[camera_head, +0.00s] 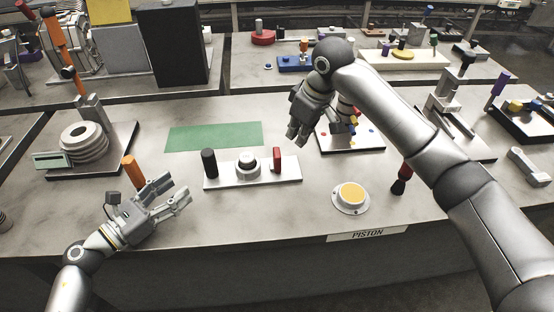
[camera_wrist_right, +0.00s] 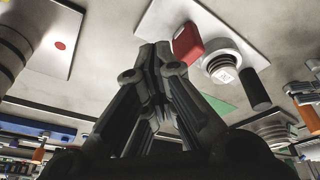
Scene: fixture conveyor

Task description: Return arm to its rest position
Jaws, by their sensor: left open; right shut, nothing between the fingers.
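My right arm comes in from the right in the head view and reaches over the table (camera_head: 225,225). My right gripper (camera_head: 297,138) is above the table, just behind and above the right end of the white fixture plate (camera_head: 225,183). Its fingers are shut with nothing between them; they also show shut in the right wrist view (camera_wrist_right: 155,50). My left gripper (camera_head: 182,194) is open and empty at the front left, beside an orange-handled tool (camera_head: 134,172). The left gripper is apart from the white plate.
The white plate carries a black peg (camera_head: 209,163), a round metal part (camera_head: 247,162) and a red block (camera_head: 277,160). A yellow button (camera_head: 351,194) stands front right. A green mat (camera_head: 214,136) lies behind. A fixture with coiled rings (camera_head: 84,143) is at left. The front middle is clear.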

